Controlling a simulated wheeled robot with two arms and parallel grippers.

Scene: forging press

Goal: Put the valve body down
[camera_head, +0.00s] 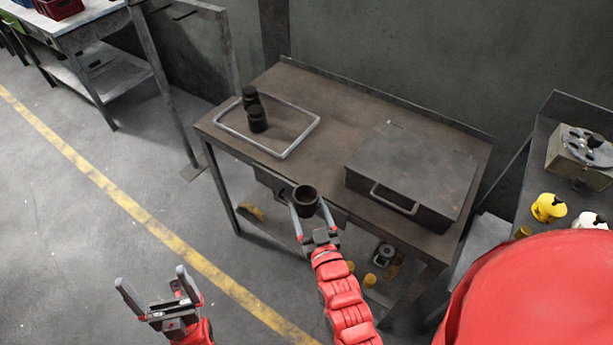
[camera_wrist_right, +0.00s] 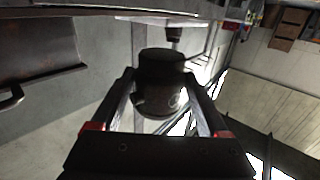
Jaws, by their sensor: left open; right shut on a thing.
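The valve body (camera_head: 306,197) is a dark, hollow cylinder held between the fingers of my right gripper (camera_head: 314,212). It is in front of the near edge of the brown table (camera_head: 335,180); its exact height is unclear. In the right wrist view the valve body (camera_wrist_right: 160,82) sits upside down in the picture between the two fingers. My left gripper (camera_head: 160,296) is open and empty, low over the floor at the left. Two similar dark parts (camera_head: 257,119) stand inside a grey rectangular frame (camera_head: 287,151) at the table's left end.
A closed dark metal box (camera_head: 413,170) with a handle occupies the table's right half. The table top between frame and box is clear. A lower shelf holds small items. Another bench (camera_head: 540,150) with yellow and white parts stands at the right.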

